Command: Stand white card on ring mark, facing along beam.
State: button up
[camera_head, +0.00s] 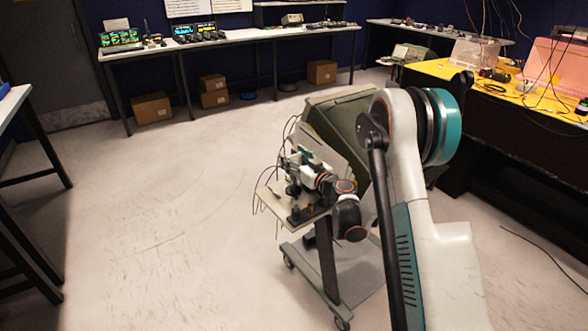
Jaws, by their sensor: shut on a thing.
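My gripper (294,163) is small in the view, above a pale board (275,203) on a wheeled cart. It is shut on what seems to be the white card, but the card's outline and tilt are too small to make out. Short dark posts (311,209) stand on the board below my gripper. The ring mark and the beam cannot be made out. My wrist and forearm come in from the right and hide part of the board and cart.
The cart has a green-grey foam enclosure (345,118) behind the board and a castered base (305,268). Thin cables hang at its left. A yellow-topped bench (440,69) stands at right, a long bench (235,39) at the back.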

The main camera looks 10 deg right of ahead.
jog(key=shift+f+b, duration=0.5)
jog(key=shift+f, duration=1.3)
jog(key=o, duration=1.6)
jog(key=shift+o, duration=0.2)
